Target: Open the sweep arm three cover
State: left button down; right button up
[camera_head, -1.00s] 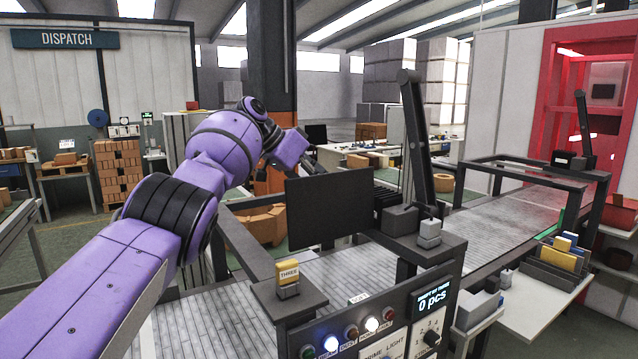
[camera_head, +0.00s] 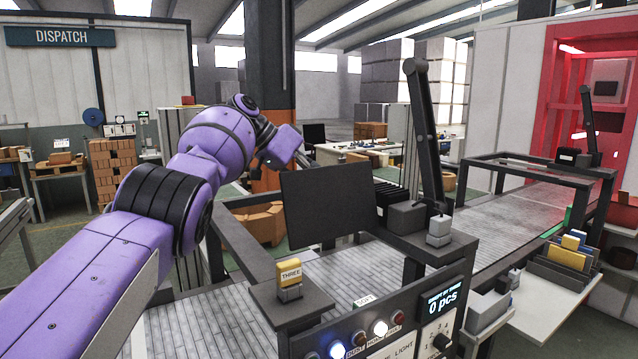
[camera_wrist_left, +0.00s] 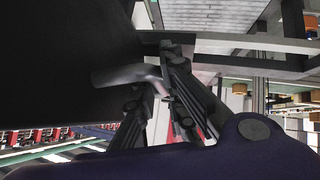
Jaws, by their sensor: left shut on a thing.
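A dark flat panel (camera_head: 330,205), which looks like the cover, stands tilted up over the near end of the slatted conveyor. A yellow block marked THREE (camera_head: 289,270) sits on the dark frame in front of it. My left arm reaches from the left to the panel's far side, where the panel hides the fingertips in the head view. In the left wrist view the panel (camera_wrist_left: 65,60) fills the upper left. There my left gripper (camera_wrist_left: 155,95) is shut on a grey curved bar (camera_wrist_left: 125,75) beside the panel; the exact contact is dark. My right gripper is not in view.
A tall dark post (camera_head: 425,130) on a grey block stands right of the panel. A control box (camera_head: 400,325) with lit buttons and a "0 pcs" display is at front. A second framed conveyor (camera_head: 520,205) runs at right. Slatted conveyor surface (camera_head: 225,310) lies bare.

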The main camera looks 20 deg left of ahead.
pick_arm(q)
jog(key=c, duration=1.8)
grip_release()
jog(key=shift+s, duration=0.1)
jog(key=shift+v, duration=3.75)
jog(key=shift+d, duration=0.1)
jog(key=shift+r, duration=0.1)
